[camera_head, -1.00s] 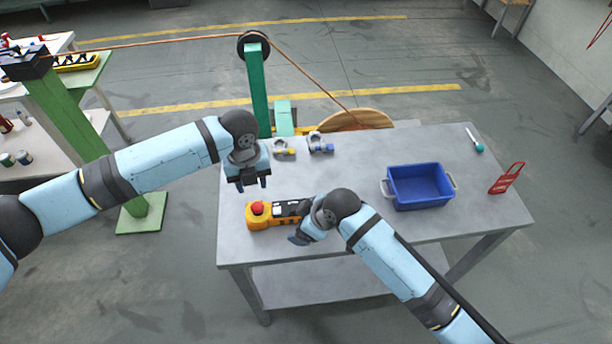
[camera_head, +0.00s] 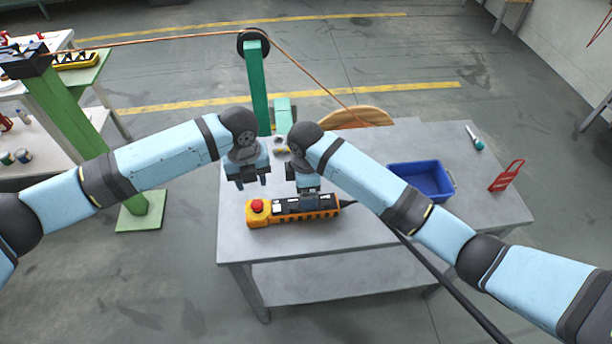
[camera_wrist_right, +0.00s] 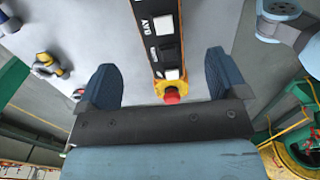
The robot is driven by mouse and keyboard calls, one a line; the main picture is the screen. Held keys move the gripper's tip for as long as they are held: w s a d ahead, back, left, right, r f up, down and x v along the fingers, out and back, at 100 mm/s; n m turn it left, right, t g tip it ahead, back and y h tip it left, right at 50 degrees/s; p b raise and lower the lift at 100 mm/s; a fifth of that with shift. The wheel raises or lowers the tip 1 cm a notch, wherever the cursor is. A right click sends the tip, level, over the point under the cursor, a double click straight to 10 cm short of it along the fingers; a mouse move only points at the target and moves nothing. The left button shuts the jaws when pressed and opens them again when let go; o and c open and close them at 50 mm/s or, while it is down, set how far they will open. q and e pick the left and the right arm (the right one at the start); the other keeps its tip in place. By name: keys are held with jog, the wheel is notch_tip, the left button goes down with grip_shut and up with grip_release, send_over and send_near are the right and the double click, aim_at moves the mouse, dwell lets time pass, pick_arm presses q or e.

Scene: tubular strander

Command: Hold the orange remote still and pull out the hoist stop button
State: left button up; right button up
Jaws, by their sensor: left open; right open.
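The orange remote (camera_head: 292,211) lies flat on the grey table near its front left edge, with dark keys along its top. The red stop button (camera_head: 257,205) is on its left end. The remote (camera_wrist_right: 158,40) and the button (camera_wrist_right: 172,96) also show in the right wrist view, between and beyond the fingers. My left gripper (camera_head: 252,184) is open and empty, above and behind the button end. My right gripper (camera_head: 308,197) is open above the middle of the remote; in its wrist view the fingers (camera_wrist_right: 165,85) stand wide apart with nothing held. Whether they touch the remote is unclear.
A blue bin (camera_head: 420,181) stands right of the remote, partly behind my right arm. A red hasp (camera_head: 507,176) and a screwdriver-like tool (camera_head: 475,140) lie at the right. A green post (camera_head: 256,90) stands behind the table.

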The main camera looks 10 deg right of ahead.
aim_at(256, 203)
notch_tip(256, 203, down, 10)
jog(key=shift+r, duration=0.25)
pick_arm(q)
jog(key=shift+o, duration=0.4)
pick_arm(e)
jog(key=c, duration=1.3)
pick_arm(q)
jog(key=o, duration=0.3)
notch_tip(256, 203, down, 10)
jog(key=n, duration=0.6)
jog(key=shift+r, duration=0.2)
